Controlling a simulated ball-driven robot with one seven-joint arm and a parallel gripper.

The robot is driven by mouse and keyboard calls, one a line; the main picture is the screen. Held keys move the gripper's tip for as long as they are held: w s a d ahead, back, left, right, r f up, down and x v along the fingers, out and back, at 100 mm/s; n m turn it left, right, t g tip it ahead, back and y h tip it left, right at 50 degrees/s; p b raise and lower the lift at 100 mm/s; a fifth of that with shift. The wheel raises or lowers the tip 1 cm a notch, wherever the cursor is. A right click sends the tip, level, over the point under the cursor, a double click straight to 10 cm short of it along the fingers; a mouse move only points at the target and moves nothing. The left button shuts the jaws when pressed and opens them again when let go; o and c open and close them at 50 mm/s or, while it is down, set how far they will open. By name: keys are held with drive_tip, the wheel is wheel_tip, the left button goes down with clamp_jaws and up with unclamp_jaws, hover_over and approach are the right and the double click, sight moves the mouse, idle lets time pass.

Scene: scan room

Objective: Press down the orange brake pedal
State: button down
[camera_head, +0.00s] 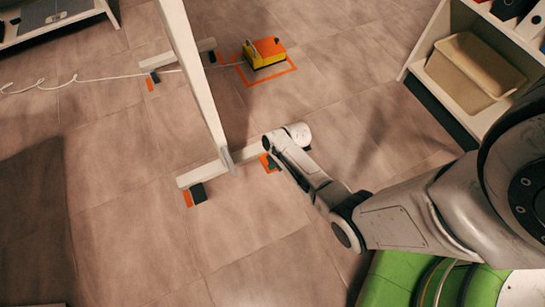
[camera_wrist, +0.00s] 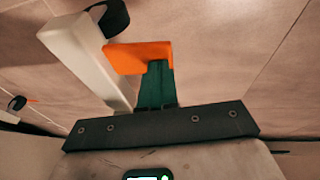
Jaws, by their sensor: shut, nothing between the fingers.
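An orange brake pedal (camera_wrist: 138,56) shows in the wrist view as a flat plate beside a black caster (camera_wrist: 112,18) at the end of a pale beam (camera_wrist: 85,55). My gripper (camera_wrist: 157,70) has its dark green fingers shut and empty, with the tips overlapping the pedal's lower right part; I cannot tell if they touch it. In the head view, this pedal (camera_head: 264,160) is a small orange patch by the right end of the near stand foot, partly hidden by my wrist. Another orange pedal (camera_head: 187,199) is at that foot's left end.
The stand's white upright (camera_head: 195,80) rises from the near foot (camera_head: 205,172). A yellow and orange box (camera_head: 265,53) with a cable sits in an orange floor outline. A shelf with a beige bin (camera_head: 473,68) stands at the upper right. Floor lower left is clear.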

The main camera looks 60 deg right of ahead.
drive_tip(key=shift+s+a+f+t, duration=0.1)
drive_tip(key=shift+s+f+t, duration=0.05)
drive_tip(key=shift+f+t, duration=0.15)
drive_tip(key=shift+r, duration=0.15)
drive_tip(key=shift+r+p, duration=0.75)
